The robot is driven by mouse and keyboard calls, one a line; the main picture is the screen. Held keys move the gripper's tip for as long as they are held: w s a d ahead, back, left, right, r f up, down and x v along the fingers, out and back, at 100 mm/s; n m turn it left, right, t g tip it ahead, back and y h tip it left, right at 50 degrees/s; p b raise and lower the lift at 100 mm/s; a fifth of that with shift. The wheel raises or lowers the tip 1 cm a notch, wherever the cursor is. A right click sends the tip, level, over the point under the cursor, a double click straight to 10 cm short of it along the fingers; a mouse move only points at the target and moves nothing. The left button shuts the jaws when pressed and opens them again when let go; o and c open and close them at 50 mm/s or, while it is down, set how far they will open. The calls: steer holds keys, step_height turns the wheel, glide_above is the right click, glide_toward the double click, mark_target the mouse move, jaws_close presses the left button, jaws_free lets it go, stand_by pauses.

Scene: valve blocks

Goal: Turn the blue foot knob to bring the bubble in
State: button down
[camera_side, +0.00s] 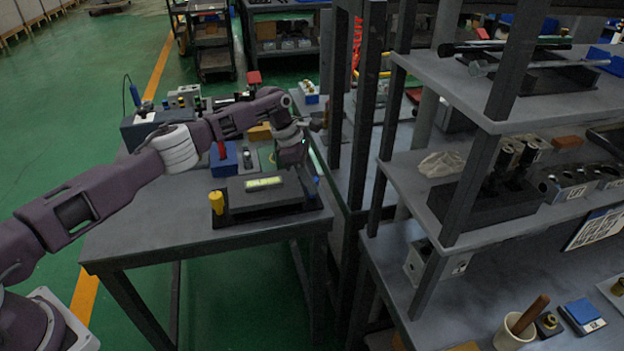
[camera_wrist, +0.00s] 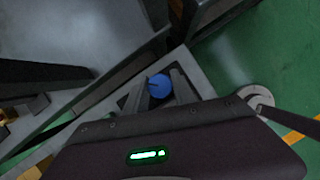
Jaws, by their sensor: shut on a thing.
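The dark levelling block (camera_side: 262,205) sits on the near right part of the grey bench, with a lit yellow-green vial (camera_side: 264,183) on top. The bubble's place in the vial is too small to tell. The blue foot knob (camera_side: 312,186) is at the block's right end, partly hidden by my gripper (camera_side: 306,178). In the wrist view the round blue knob (camera_wrist: 160,86) lies between the two fingers of my gripper (camera_wrist: 161,84), which is shut on it. A yellow knob (camera_side: 216,202) stands at the block's left end.
A blue block with a red lever (camera_side: 223,160) stands behind the levelling block. A dark shelf post (camera_side: 335,95) rises close to my gripper's right. Loaded shelves (camera_side: 510,85) fill the right side. The bench's front left (camera_side: 145,225) is clear.

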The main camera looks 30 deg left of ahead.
stand_by(0.4)
steer(key=c, duration=1.1)
jaws_free()
steer(key=shift+o, duration=0.2)
steer(key=v, duration=0.7)
steer(key=d+r+n+t+y, duration=0.2)
steer(key=d+n, duration=0.3)
steer(key=d, duration=0.1)
steer(key=a+f+n, duration=0.1)
steer(key=f+n, duration=0.1)
steer(key=w+a+f+n, duration=0.1)
steer(key=f+n, duration=0.1)
steer(key=f, duration=0.1)
steer(key=a+f+n+y, duration=0.1)
steer(key=f, duration=0.2)
steer(key=shift+w+a+f+n+t, duration=0.2)
steer(key=shift+f+n+t, duration=0.1)
steer(key=shift+n, duration=0.1)
